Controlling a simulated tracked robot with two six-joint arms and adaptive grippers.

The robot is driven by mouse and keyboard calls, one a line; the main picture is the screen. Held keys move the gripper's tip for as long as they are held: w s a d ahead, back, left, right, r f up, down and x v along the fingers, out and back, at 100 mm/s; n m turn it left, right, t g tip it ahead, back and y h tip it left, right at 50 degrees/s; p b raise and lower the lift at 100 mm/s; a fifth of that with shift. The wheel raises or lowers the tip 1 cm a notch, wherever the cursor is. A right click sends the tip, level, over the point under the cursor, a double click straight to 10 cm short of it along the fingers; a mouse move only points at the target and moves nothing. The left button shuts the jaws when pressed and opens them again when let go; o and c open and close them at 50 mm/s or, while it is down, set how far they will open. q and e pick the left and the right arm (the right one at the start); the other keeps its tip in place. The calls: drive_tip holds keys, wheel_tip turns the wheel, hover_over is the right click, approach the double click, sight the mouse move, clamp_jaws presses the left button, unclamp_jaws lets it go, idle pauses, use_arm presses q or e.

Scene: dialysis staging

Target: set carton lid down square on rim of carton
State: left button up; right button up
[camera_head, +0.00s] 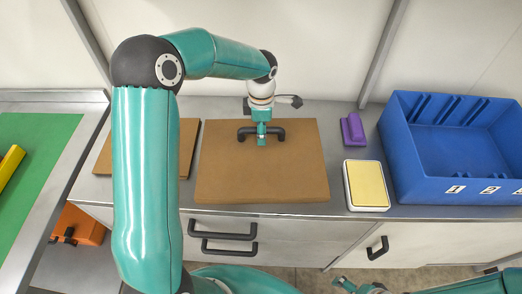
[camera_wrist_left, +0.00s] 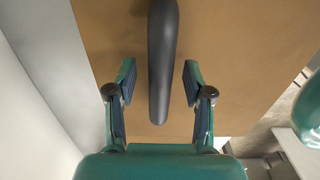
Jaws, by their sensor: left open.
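The carton lid (camera_head: 225,180) is a flat brown panel with a dark bar handle (camera_head: 278,134) near its middle, lying level on the grey counter side. My left gripper (camera_head: 262,140) is over the handle. In the left wrist view its open fingers (camera_wrist_left: 160,90) stand on either side of the handle (camera_wrist_left: 160,45), with gaps on both sides. Whether the carton is under the lid cannot be told. A second brown panel (camera_head: 104,160) lies to the left, partly hidden by my left arm. My right gripper (camera_head: 360,286) shows only partly at the bottom edge, its jaws unclear.
A purple block (camera_head: 352,130) and a white-framed yellow pad (camera_head: 367,185) stand right of the lid. A blue bin (camera_head: 415,170) with number labels is farther right. A green surface (camera_head: 40,150) with a yellow object (camera_head: 9,165) is at left. An orange box (camera_head: 85,228) sits lower left.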

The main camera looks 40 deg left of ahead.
use_arm(q)
clamp_jaws()
drive_tip(key=shift+r, duration=0.1)
